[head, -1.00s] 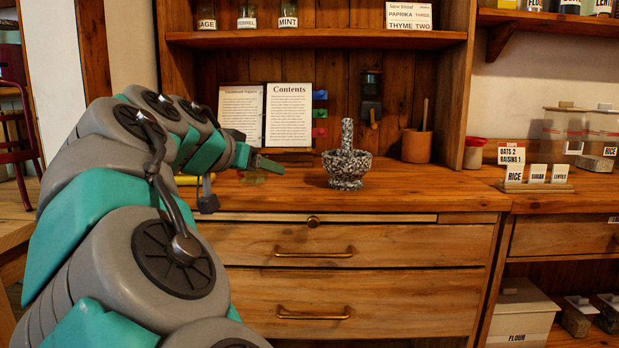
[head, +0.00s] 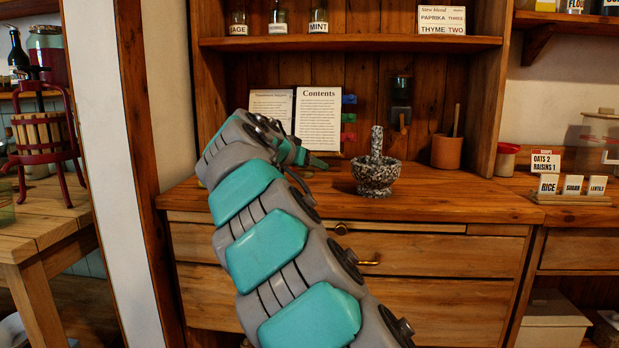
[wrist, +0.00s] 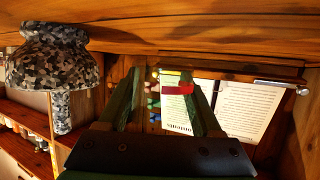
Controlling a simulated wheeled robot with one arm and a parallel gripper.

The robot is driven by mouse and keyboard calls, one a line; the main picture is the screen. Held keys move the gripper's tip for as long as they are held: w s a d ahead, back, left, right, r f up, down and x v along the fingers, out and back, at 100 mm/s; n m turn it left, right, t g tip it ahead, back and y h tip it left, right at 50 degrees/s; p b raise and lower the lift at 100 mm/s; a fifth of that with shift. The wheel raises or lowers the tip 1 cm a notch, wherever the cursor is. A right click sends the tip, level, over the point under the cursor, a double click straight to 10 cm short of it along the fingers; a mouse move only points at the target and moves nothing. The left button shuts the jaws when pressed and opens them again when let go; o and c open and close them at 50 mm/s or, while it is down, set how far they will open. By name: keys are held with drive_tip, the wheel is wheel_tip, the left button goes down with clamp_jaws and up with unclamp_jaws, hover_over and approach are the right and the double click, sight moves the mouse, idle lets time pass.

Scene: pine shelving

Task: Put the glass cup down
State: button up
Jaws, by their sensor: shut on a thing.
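My gripper (head: 316,162) is low over the left part of the pine counter (head: 450,205), left of the mortar, with my arm hiding much of it. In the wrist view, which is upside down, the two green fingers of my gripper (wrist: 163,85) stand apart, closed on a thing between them. The clear glass cup hardly shows there; I cannot make out its outline or whether its base touches the counter.
A speckled mortar with pestle (head: 376,175) stands close right of my gripper; it also shows in the wrist view (wrist: 55,55). An open book (head: 318,120) leans behind. A wooden cup (head: 446,152) stands farther right. The front right counter is clear.

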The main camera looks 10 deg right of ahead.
sight(309, 189)
drive_tip(key=shift+f, duration=1.7)
drive_tip(key=shift+f, duration=0.15)
drive_tip(key=o, duration=1.4)
